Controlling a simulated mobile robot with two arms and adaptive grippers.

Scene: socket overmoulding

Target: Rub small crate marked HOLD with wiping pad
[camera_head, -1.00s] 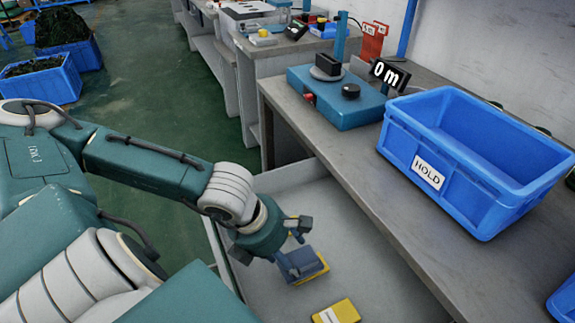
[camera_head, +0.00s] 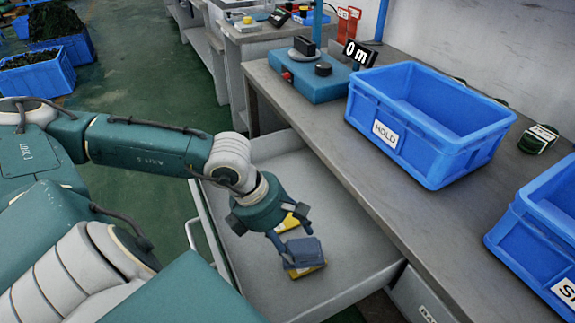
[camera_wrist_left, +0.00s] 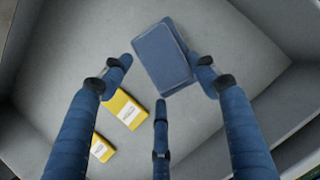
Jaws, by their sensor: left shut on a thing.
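The small crate marked HOLD (camera_head: 432,165) is blue and open-topped. It stands on the grey bench in the head view, with its white label facing my left side. My left gripper (camera_head: 285,242) is over the open drawer, below and to the left of the crate. It is shut on the wiping pad (camera_head: 303,250), a flat blue-grey block. The wrist view shows the pad (camera_wrist_left: 162,57) by the tips of the left gripper's blue fingers (camera_wrist_left: 165,80). How far the pad is above the drawer floor is hard to tell. My right gripper is not in view.
Yellow boxes (camera_head: 306,270) (camera_wrist_left: 124,108) lie in the drawer (camera_head: 345,270) under the pad. The bench edge (camera_head: 370,205) lies between drawer and crate. A second blue crate (camera_head: 530,250) stands at right, a teal device (camera_head: 310,85) behind, and a dark green item (camera_head: 538,139) to the right.

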